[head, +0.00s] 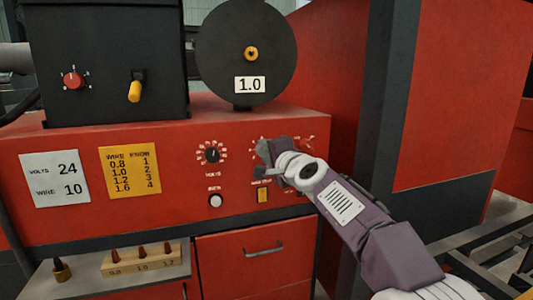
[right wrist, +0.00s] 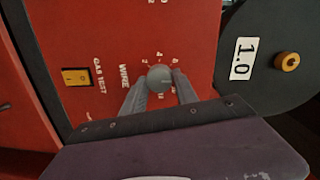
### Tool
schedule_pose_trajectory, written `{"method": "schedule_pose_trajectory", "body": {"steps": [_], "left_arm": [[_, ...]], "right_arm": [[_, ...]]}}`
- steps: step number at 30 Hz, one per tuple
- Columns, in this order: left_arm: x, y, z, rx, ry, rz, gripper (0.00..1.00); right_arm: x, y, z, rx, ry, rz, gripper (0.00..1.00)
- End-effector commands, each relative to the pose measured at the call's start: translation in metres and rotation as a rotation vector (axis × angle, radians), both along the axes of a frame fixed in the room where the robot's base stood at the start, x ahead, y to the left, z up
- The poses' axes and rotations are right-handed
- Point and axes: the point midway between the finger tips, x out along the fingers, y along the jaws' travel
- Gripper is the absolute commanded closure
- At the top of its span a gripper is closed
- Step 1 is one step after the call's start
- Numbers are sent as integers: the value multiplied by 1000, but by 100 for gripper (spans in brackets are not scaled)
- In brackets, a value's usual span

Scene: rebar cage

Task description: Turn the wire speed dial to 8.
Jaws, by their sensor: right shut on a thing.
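The wire speed dial is a round grey knob (right wrist: 159,78) on the red front panel, with white numbers around it and the word WIRE beside it in the right wrist view. My right gripper (right wrist: 160,88) is shut on this knob, with one finger on each side of it. In the head view my right gripper (head: 266,156) reaches the panel from the lower right and hides the knob. The knob's pointer cannot be made out, so its setting is unclear. My left gripper is not in view.
A black volts dial (head: 212,155) sits left of my gripper, above a white button (head: 215,200). A yellow switch (head: 263,195) is just below the gripper. A white card (head: 55,178) reads volts 24, wire 10. A yellow chart (head: 130,172) hangs beside it. A wire spool (head: 220,65) stands above.

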Motion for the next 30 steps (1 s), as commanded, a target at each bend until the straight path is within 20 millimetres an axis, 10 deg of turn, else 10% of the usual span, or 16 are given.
{"method": "schedule_pose_trajectory", "body": {"steps": [5, 6, 8, 20, 30], "left_arm": [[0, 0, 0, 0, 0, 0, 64], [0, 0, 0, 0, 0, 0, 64], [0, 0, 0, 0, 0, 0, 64], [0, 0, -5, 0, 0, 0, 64], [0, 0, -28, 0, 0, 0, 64]], "right_arm": [[0, -2, 4, 2, -9, -5, 100], [0, -2, 4, 2, -9, -5, 57], [0, -2, 4, 2, -8, -4, 43], [-7, -4, 0, -1, -3, -2, 43], [-68, -29, 5, 1, -6, -4, 43]]}}
